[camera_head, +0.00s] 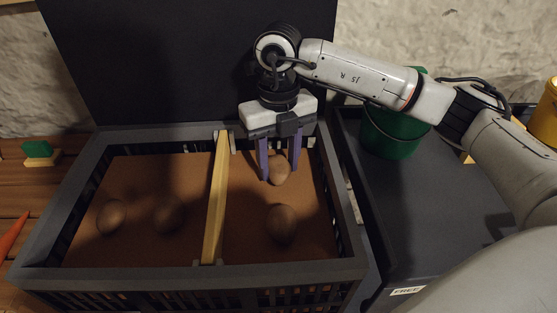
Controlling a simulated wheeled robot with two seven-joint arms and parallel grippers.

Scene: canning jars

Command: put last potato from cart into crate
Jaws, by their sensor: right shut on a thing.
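The dark crate (190,272) has a wooden divider (216,200) that splits it into a left and a right compartment. My right gripper (279,176) points down into the right compartment, with its purple fingers shut on a potato (279,170) near the back. I cannot tell whether this potato touches the brown crate floor. Another potato (282,223) lies in the right compartment, nearer the front. Two potatoes, one at the left (111,216) and one nearer the divider (169,214), lie in the left compartment. The dark cart (420,200) stands right of the crate; no potato shows on its visible top. My left gripper is not in view.
A green bucket (392,132) stands at the back of the cart, partly behind my right arm. A yellow container (545,115) is at the far right. A green block (38,150) and an orange carrot-like thing (12,237) lie on the wooden table left of the crate. A dark panel (150,60) rises behind the crate.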

